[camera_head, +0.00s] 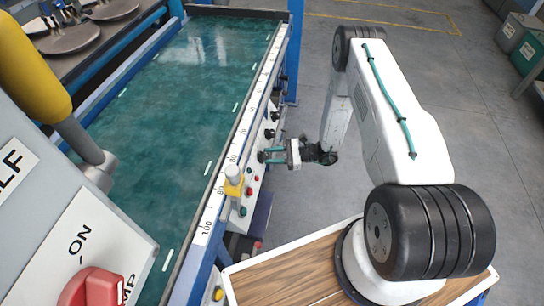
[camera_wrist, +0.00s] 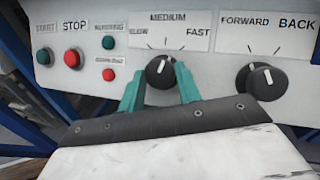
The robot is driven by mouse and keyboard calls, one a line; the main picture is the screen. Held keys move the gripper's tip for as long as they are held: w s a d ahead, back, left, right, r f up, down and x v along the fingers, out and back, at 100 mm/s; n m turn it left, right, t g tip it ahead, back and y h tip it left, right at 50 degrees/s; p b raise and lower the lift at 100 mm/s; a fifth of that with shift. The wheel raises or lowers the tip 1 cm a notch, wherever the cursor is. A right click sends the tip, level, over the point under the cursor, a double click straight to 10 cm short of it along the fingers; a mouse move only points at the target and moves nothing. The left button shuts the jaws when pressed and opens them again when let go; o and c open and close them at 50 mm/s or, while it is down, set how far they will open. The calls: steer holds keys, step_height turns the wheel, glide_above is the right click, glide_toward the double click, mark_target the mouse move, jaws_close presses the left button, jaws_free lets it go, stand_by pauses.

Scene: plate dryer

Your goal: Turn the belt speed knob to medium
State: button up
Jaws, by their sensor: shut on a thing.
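The belt speed knob (camera_wrist: 157,76) is round and black with a white pointer line. In the wrist view it sits below the SLOW, MEDIUM and FAST label (camera_wrist: 168,31). Its pointer tilts slightly right of straight up, roughly toward the MEDIUM mark. My gripper (camera_wrist: 160,78) has its teal fingers on both sides of this knob and is shut on it. The fingers cover the knob's sides. In the head view my gripper (camera_head: 270,155) reaches the panel on the side of the belt machine, and the knob is mostly hidden there.
A second black knob (camera_wrist: 266,80) under FORWARD and BACK is close on the right. A green START button (camera_wrist: 44,57) and a red STOP button (camera_wrist: 72,58) are on the left. The teal belt (camera_head: 190,90) runs behind the panel. Grey floor to the right is open.

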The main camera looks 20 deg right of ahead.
steer(key=shift+w+r+n+g, duration=0.1)
steer(key=shift+n+g, duration=1.2)
steer(key=shift+n, duration=1.1)
steer(key=o, duration=1)
steer(key=shift+c, duration=0.2)
steer(key=shift+d, duration=0.1)
steer(key=v, duration=0.7)
steer(key=shift+d+r, duration=0.2)
steer(key=shift+d, duration=0.1)
